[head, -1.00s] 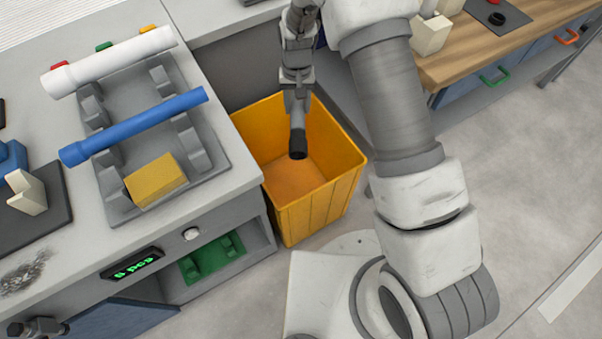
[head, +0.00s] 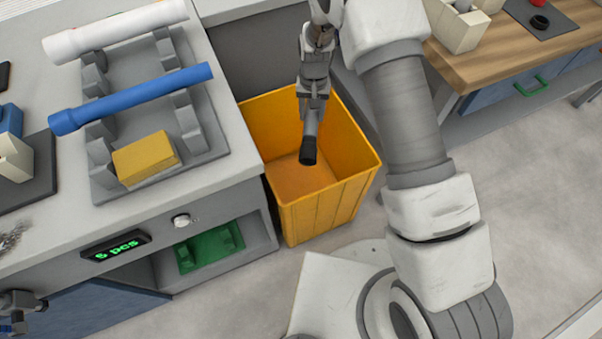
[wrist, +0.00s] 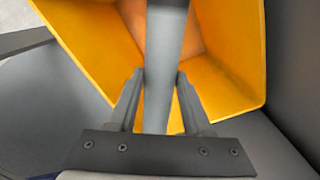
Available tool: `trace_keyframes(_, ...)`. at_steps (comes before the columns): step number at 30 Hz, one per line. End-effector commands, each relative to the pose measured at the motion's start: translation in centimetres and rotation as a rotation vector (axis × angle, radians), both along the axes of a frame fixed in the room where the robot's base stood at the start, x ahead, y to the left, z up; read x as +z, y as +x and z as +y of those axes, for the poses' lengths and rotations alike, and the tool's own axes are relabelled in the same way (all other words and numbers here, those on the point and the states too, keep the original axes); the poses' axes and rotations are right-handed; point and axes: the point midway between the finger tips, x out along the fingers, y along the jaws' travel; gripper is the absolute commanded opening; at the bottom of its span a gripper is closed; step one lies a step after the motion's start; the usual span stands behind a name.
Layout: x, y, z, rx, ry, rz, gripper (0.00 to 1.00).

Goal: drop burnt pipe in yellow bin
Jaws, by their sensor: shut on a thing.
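The yellow bin (head: 330,208) stands on the floor beside the grey workbench, open at the top. My gripper (head: 313,92) is above the bin, shut on a grey pipe with a dark, blackened end, the burnt pipe (head: 309,145). The pipe hangs down, slightly tilted, with its dark end inside the bin's opening and above its floor. In the wrist view the grey pipe (wrist: 164,60) runs between both fingers (wrist: 160,80), with the yellow bin (wrist: 225,45) behind it.
On the grey bench (head: 215,170) a rack (head: 205,140) holds a white pipe (head: 115,30) and a blue pipe (head: 130,98), beside a yellow block (head: 145,158). A wooden-topped bench (head: 490,62) stands at the right. Open floor lies at the lower right.

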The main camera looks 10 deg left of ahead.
Motion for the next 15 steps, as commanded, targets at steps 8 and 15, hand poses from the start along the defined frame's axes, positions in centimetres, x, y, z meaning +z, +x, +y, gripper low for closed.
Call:
trace_keyframes(8,-1.29,0.04,0.0,0.0,0.0,-0.001,0.0)
trace_keyframes(15,-1.25,0.04,0.0,0.0,0.0,-0.001,0.67)
